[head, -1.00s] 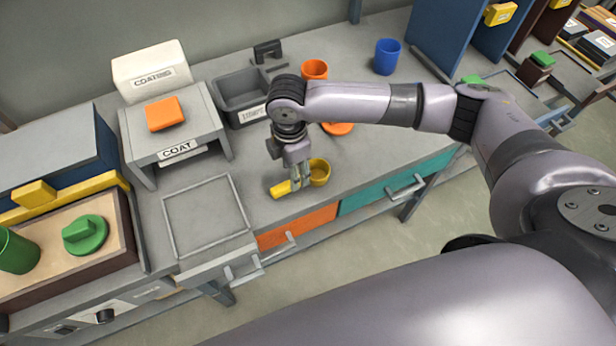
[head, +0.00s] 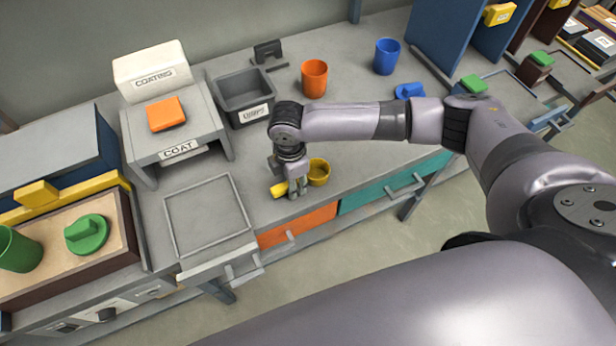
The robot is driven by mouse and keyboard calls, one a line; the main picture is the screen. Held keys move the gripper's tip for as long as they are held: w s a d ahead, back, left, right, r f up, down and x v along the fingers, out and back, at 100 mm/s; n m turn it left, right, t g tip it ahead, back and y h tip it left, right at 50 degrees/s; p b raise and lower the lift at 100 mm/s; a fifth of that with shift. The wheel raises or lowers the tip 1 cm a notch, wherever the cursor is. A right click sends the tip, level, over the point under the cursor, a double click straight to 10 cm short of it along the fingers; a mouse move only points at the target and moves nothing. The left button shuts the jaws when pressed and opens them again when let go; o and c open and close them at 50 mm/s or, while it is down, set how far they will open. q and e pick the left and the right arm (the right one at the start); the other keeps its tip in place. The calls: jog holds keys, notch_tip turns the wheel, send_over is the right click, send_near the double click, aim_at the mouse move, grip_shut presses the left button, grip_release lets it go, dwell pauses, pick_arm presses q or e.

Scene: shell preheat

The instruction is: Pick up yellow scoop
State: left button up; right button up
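The yellow scoop (head: 319,173) lies on the grey bench, behind the orange drawer front. Its round bowl is to the right and its short handle points left. My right gripper (head: 293,192) points down at the handle, with its fingers low at bench height and overlapping the handle. The fingers hide the middle of the handle. I cannot tell whether they are closed on it. My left gripper is not in view.
An orange cup (head: 314,78), a blue cup (head: 386,57) and a blue scoop (head: 409,91) stand behind my arm. A grey bin (head: 246,98) and the COAT stand (head: 190,128) are to the left. An empty framed tray (head: 207,215) lies left of the scoop.

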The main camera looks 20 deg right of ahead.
grip_shut()
jog(key=shift+r, duration=0.15)
notch_tip(320, 180, up, 20)
dwell(0.7)
